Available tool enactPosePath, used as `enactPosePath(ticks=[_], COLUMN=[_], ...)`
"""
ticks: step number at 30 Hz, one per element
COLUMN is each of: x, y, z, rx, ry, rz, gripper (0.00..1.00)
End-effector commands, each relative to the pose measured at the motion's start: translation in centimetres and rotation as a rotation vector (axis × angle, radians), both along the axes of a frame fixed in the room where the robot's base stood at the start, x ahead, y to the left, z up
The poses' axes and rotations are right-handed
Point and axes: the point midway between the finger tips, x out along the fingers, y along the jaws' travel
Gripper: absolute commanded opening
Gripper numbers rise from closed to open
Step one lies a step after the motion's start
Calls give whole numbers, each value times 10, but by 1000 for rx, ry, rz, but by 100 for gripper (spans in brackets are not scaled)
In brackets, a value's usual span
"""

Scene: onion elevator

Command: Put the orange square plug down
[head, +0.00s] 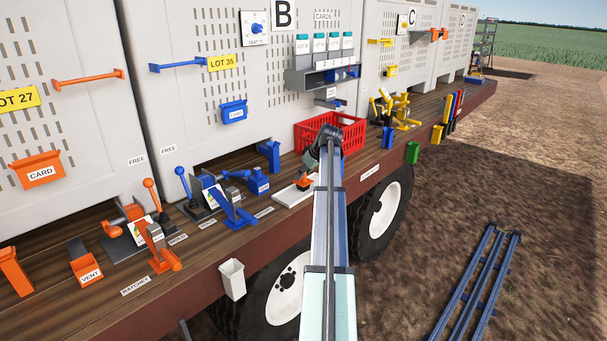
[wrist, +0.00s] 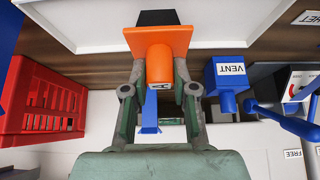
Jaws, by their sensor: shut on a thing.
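The orange square plug (wrist: 158,43) is between the two fingers of my gripper (wrist: 158,68) in the wrist view. It has a square flange, a round stem and a black part at its far side. In the head view the plug (head: 305,181) shows as a small orange patch below my gripper (head: 311,172), partly hidden by my arm. A white tray (head: 287,196) lies on the wooden deck under it; the tray also fills the top of the wrist view (wrist: 235,20). I cannot tell whether the plug touches the tray.
A red crate (head: 310,132) stands behind my gripper. A blue VENT block (head: 258,183) and blue levers stand left of the tray. Orange fittings stand further left. The deck's front edge runs close before the tray.

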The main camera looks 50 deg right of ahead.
Motion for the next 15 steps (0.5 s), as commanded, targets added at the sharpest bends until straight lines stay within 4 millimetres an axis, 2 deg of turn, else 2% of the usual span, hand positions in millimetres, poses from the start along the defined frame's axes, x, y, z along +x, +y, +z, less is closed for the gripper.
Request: enactPosePath(ticks=[2,3,4,15], x=[0,0,0,0], y=[0,0,0,0], z=[-3,-2,-2,1], rx=[0,0,0,0], ry=[0,0,0,0], rz=[0,0,0,0], gripper=[0,41,52,52])
